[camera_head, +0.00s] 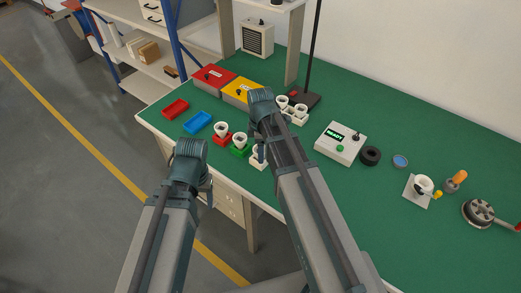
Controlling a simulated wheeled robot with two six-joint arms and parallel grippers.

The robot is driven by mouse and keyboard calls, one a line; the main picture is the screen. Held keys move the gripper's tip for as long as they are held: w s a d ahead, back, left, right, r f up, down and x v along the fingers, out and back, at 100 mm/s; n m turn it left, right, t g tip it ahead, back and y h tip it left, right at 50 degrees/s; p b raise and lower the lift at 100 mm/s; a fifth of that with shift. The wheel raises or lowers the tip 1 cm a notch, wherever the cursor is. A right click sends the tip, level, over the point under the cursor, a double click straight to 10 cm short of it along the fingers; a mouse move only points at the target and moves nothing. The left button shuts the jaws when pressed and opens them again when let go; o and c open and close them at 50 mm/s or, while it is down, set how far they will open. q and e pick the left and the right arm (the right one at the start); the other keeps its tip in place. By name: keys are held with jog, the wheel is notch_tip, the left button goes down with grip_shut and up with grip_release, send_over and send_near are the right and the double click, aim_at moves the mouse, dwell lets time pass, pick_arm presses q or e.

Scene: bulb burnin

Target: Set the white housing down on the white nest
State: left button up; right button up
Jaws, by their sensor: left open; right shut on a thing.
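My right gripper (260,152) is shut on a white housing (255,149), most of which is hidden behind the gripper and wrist. The housing is at the white nest (259,164), the rightmost of three nests near the table's front edge; I cannot tell whether it touches the nest. A white housing (221,128) sits on the red nest (222,142), and another (239,139) sits on the green nest (239,152). My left gripper (207,196) is open and empty, in front of the table edge and left of the nests; its fingers are partly hidden.
Empty red (175,109) and blue (198,122) trays lie at the left. Red (212,77) and yellow (238,92) boxes and a white rack (297,117) with white pieces stand behind. A READY box (340,143) is to the right. The green table (350,210) is clear at front right.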

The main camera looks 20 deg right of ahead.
jog(key=o, duration=1.5)
jog(key=shift+o, duration=0.2)
notch_tip(320, 180, up, 14)
jog(key=p, duration=1.4)
jog(key=shift+f, duration=0.15)
